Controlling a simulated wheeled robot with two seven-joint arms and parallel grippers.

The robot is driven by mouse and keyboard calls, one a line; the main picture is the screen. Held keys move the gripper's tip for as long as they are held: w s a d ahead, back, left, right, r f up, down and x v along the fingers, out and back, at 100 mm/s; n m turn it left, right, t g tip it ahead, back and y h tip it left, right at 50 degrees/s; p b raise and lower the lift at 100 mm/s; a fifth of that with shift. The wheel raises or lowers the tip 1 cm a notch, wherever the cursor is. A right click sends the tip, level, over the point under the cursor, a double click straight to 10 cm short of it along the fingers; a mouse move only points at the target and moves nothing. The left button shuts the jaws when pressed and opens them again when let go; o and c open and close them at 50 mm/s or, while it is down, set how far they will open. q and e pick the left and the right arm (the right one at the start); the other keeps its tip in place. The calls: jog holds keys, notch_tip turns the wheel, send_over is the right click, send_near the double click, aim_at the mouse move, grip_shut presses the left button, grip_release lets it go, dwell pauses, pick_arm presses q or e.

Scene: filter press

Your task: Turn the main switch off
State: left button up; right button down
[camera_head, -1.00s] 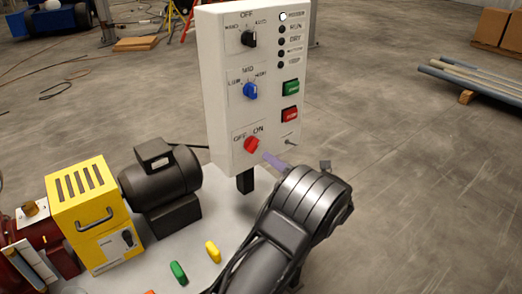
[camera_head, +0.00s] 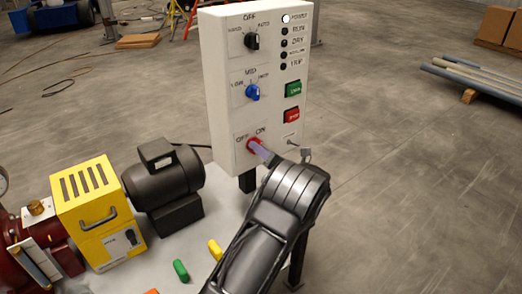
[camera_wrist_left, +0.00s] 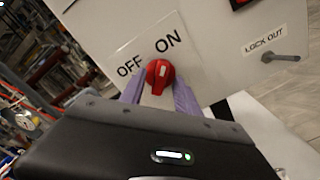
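The main switch is a red rotary knob (camera_head: 253,144) low on the front of a white control panel (camera_head: 222,100). It also shows in the left wrist view (camera_wrist_left: 160,72), below the printed words OFF and ON, with its pale mark pointing up, roughly towards ON. My left gripper (camera_head: 262,152) is at the knob. In the left wrist view its purple fingers (camera_wrist_left: 160,88) stand apart, one on each side of the knob's lower part. I cannot tell whether they touch it. My right gripper is not in view.
Above the switch are a blue knob (camera_head: 252,92), a black knob (camera_head: 251,41), a green button (camera_head: 293,89) and a red button (camera_head: 291,115). A lock-out lever (camera_wrist_left: 281,57) sits right of the switch. A yellow box (camera_head: 95,205) and a black motor (camera_head: 160,175) stand left.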

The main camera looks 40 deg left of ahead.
pick_arm(q)
jog(key=shift+c, duration=0.4)
grip_shut()
dwell(0.4)
jog(key=shift+f+n+b, duration=0.1)
jog(key=shift+n+b, duration=8.75)
jog(key=shift+n, duration=0.25)
